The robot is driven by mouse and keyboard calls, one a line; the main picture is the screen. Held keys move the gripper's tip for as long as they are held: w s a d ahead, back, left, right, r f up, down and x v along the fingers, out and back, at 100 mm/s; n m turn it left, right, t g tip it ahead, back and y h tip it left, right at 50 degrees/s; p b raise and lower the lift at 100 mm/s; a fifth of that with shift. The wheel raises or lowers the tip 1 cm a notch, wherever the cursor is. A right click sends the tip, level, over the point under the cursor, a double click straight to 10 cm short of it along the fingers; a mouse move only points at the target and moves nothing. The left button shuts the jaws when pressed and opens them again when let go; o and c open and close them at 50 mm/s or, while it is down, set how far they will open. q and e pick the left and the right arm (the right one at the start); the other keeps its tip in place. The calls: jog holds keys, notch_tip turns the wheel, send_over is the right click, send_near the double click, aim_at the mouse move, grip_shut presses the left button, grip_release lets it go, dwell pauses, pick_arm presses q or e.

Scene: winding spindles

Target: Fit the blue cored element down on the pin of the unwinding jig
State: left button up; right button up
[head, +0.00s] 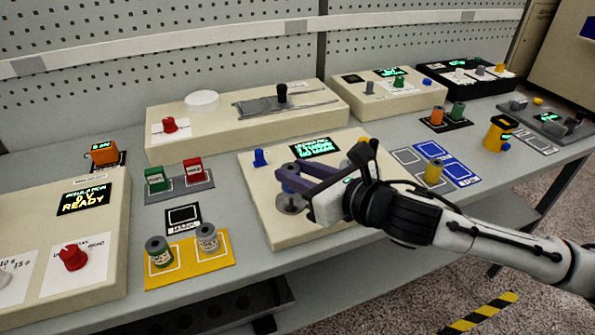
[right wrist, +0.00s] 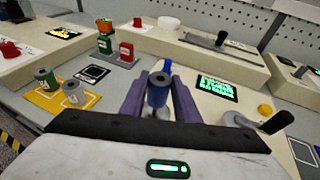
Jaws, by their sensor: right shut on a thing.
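The blue cored element (right wrist: 158,90) is a short blue cylinder with a grey-rimmed hole in its top. My right gripper (right wrist: 158,97) is shut on it, with one purple finger on each side. In the head view the right gripper (head: 298,178) is over the front left of the beige unit (head: 270,215), which I take for the unwinding jig. A grey round plate (head: 291,205) lies just under the fingers. The element looks upright over this plate; the pin is hidden, and I cannot tell whether the element touches it. My left gripper is not in view.
The beige unit carries a blue knob (head: 260,158), a green-lit display (head: 317,147) and a black crank handle (right wrist: 278,122). Two spools stand on a yellow mat (head: 190,277) to the left. A yellow spool (head: 433,172) stands near a blue-marked mat (head: 462,172) on the right.

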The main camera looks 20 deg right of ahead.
jog(key=shift+p, duration=0.35)
jog(key=shift+f+b, duration=0.85)
jog(key=shift+f, duration=0.9)
jog(key=o, duration=1.1)
jog(key=shift+v, duration=5.15)
